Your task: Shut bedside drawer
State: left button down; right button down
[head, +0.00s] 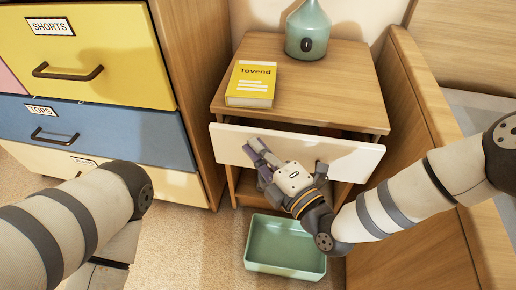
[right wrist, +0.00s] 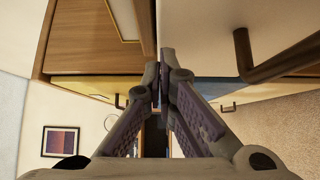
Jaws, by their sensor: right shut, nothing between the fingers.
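The bedside drawer, with a cream front (head: 350,160), sits in the wooden nightstand (head: 335,85) and stands partly open, with a dark gap behind its top edge. My right gripper (head: 257,146) is shut and empty, in front of the left half of the drawer front. Whether its fingertips touch the front cannot be told. In the right wrist view the shut fingertips (right wrist: 160,75) lie beside a large cream panel (right wrist: 200,30) with a dark handle (right wrist: 270,62), which looks like the drawer front. My left arm shows at the left of the head view, but its gripper is out of view.
A green bin (head: 285,268) sits on the floor below the drawer. A dresser with a yellow drawer (head: 120,45) is at the left; the wooden bed frame (head: 415,85) is close at the right.

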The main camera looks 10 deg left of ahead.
aim_at(262, 131)
jog(key=shift+w, duration=0.15)
jog(key=w+b, duration=0.1)
jog(key=w, duration=0.3)
jog(key=shift+w, duration=0.15)
jog(key=shift+w+r, duration=0.15)
jog(key=shift+w, duration=0.05)
